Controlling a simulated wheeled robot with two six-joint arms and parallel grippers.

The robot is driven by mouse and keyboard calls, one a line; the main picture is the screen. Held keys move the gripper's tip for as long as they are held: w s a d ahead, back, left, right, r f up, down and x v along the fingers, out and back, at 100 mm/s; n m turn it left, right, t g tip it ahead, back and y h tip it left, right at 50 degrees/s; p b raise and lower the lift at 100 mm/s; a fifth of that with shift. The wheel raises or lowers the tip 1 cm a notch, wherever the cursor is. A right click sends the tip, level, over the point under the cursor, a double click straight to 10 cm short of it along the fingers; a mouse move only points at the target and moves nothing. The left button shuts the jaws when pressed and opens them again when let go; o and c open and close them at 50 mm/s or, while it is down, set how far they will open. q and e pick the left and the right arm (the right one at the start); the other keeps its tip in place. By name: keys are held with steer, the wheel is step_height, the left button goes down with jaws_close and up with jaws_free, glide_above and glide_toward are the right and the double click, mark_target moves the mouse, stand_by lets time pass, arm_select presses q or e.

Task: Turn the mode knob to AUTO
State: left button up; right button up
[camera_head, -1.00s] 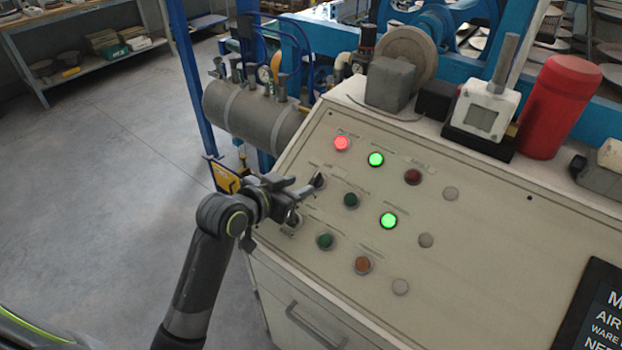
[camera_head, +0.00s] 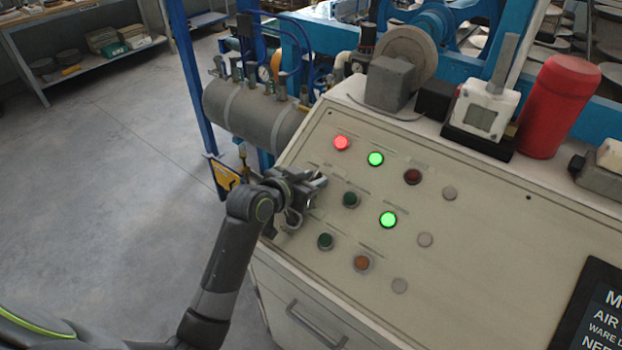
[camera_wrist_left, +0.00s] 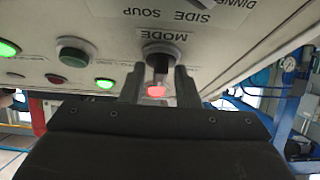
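The mode knob (camera_wrist_left: 159,60) is a dark knob in a round ring under an upside-down MODE label (camera_wrist_left: 163,36) in the left wrist view. My left gripper (camera_wrist_left: 160,80) has one finger on each side of the knob, and a gap shows between the fingers. I cannot tell whether the fingers touch it. In the head view my left gripper (camera_head: 314,184) is at the left edge of the sloped control panel (camera_head: 465,255) and hides the knob. The knob's setting cannot be read. My right gripper is not in view.
A lit red lamp (camera_head: 341,143), lit green lamps (camera_head: 388,219) and several unlit buttons sit right of the gripper. A red cylinder (camera_head: 557,105) and a white gauge box (camera_head: 484,108) stand on the panel's top. A grey tank (camera_head: 250,112) is behind left.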

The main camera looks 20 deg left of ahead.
arm_select(q)
steer(key=shift+c, duration=0.6)
steer(key=shift+a+m, duration=0.1)
steer(key=shift+m, duration=0.3)
steer(key=m+h+b, duration=0.1)
steer(key=m+g+h+b, duration=0.1)
steer(key=m, duration=0.1)
steer(key=shift+w+a+f+h, duration=0.1)
steer(key=shift+f+h, duration=0.05)
steer(key=shift+h, duration=0.15)
steer(key=m+g+h+b, duration=0.1)
steer(key=m+g+b, duration=0.1)
steer(key=m, duration=0.2)
steer(key=shift+a+b, duration=0.1)
steer(key=shift+b, duration=0.3)
steer(key=shift+w+m+g+h+b, duration=0.1)
steer(key=shift+m+g+h+b, duration=0.65)
steer(key=shift+m, duration=0.65)
steer(key=shift+r, duration=0.2)
steer(key=shift+g, duration=0.25)
steer(key=o, duration=0.6)
